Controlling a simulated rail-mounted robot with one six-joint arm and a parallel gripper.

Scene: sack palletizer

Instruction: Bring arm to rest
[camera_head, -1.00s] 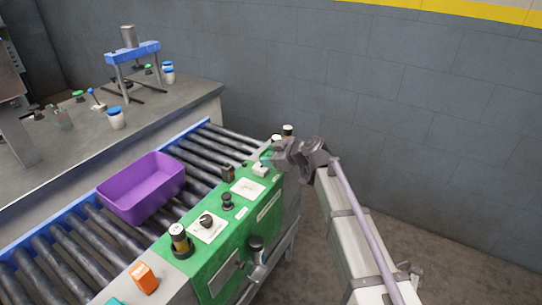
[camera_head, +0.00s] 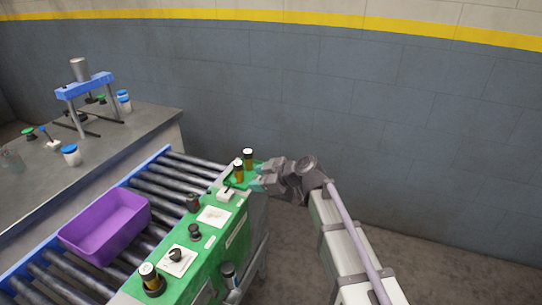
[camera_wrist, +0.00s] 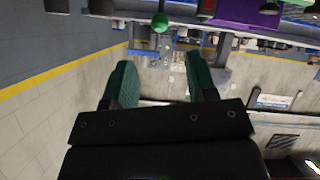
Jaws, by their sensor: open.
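My gripper (camera_head: 262,178) is at the far end of the green control panel (camera_head: 185,278), beside two small amber bottles with black caps, the nearer (camera_head: 238,173) and the farther (camera_head: 248,158). In the wrist view my gripper (camera_wrist: 161,82) has its two green-padded fingers apart, with nothing held between them. The arm stretches back to the lower right. A green round-ended thing (camera_wrist: 160,20) shows beyond the fingers in the wrist view.
A purple bin (camera_head: 105,232) sits on the roller conveyor (camera_head: 165,180). Another amber bottle (camera_head: 149,276) stands on the panel among knobs. A grey bench (camera_head: 100,150) holds a blue-topped press (camera_head: 85,88) and blue-lidded jars. The wall side is clear.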

